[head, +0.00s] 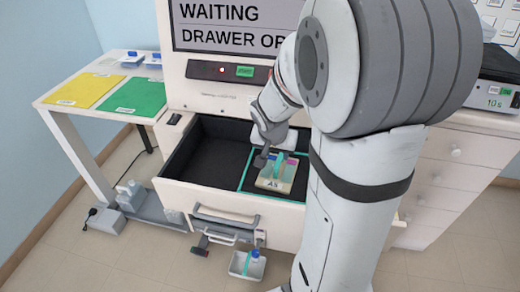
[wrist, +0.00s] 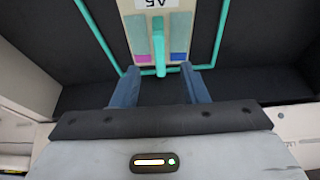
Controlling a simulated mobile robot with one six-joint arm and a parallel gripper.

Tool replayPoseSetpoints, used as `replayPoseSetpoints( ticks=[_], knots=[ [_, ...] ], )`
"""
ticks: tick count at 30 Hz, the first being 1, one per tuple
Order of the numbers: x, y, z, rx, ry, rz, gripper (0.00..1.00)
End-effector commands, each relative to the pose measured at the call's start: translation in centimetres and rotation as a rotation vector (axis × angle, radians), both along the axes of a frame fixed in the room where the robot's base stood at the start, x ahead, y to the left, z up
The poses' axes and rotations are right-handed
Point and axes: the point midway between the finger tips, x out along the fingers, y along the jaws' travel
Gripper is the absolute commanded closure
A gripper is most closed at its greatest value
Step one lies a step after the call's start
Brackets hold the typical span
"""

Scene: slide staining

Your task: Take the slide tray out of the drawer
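The slide tray (head: 273,184) sits in the open drawer (head: 185,190), inside a teal outline at the right. It is pale, with an A5 label and a raised teal handle (wrist: 158,45). Pink and blue patches flank the handle. In the wrist view the tray (wrist: 133,27) is at top centre. My gripper (head: 272,158) is down in the drawer at the tray's far part. In the wrist view my gripper (wrist: 160,70) is open, with a finger on each side of the handle's line and gaps to both. I cannot tell how deep the handle lies between them.
The drawer's left part is empty and dark. Above it, a screen (head: 235,25) reads WAITING and DRAWER OP, cut off by my arm. A side table (head: 60,103) at left holds yellow and green mats. A timer box (head: 495,95) stands at right. A small white bin (head: 247,265) is below the drawer.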

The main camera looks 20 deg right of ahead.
Motion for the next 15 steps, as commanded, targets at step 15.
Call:
replayPoseSetpoints(
  ticks=[15],
  knots=[
    [2.2,-2.0,-6.3,0.005,-0.009,-0.028,0.60]
  ],
)
